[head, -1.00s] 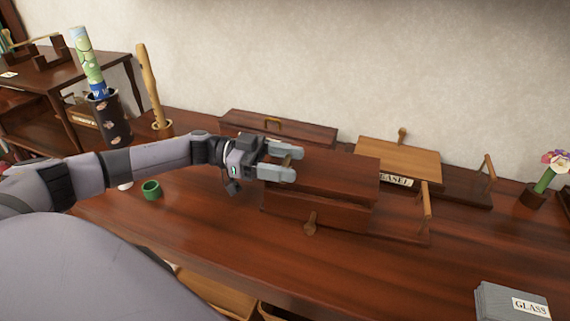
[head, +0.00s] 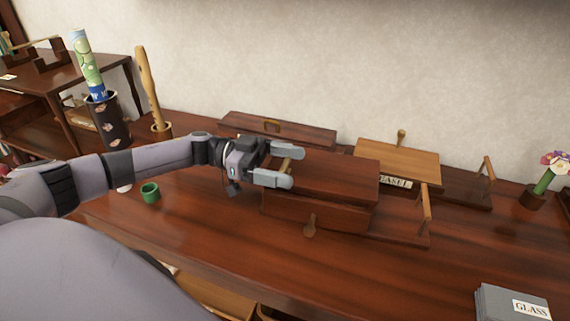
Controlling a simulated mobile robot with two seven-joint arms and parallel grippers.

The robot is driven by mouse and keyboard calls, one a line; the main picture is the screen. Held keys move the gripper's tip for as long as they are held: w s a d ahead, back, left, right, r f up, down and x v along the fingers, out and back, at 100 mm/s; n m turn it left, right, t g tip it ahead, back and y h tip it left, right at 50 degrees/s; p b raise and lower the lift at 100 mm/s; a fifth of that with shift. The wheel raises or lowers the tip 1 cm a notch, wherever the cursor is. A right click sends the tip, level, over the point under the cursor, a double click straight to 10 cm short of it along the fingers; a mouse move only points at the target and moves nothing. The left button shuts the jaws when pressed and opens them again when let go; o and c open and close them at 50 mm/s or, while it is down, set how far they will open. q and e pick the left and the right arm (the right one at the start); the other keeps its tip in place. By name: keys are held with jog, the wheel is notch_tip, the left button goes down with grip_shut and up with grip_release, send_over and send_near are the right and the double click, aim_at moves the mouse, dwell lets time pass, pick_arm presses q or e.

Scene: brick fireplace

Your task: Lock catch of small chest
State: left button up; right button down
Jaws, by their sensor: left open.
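The small chest (head: 335,183) is a dark reddish-brown wooden box on the table, right of centre. Its lid looks closed or nearly closed; I cannot tell which. My left gripper (head: 286,168) is open at the chest's left end. Its fingers reach over the lid's left edge, around a small brass-coloured piece (head: 285,164). I cannot tell whether they touch it. My right gripper is not in view.
A small green cup (head: 150,193) stands left of the chest. Wooden boxes with handles, one labelled EASEL (head: 398,160), stand behind and right. A grey GLASS box (head: 512,302) is at lower right. The table front (head: 400,275) is clear.

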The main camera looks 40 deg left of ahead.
aim_at(282, 165)
pick_arm(q)
jog(key=b+v, duration=0.1)
jog(key=v, duration=0.5)
jog(key=shift+f, duration=0.1)
jog(key=shift+s+a, duration=0.25)
jog(key=shift+a, duration=0.25)
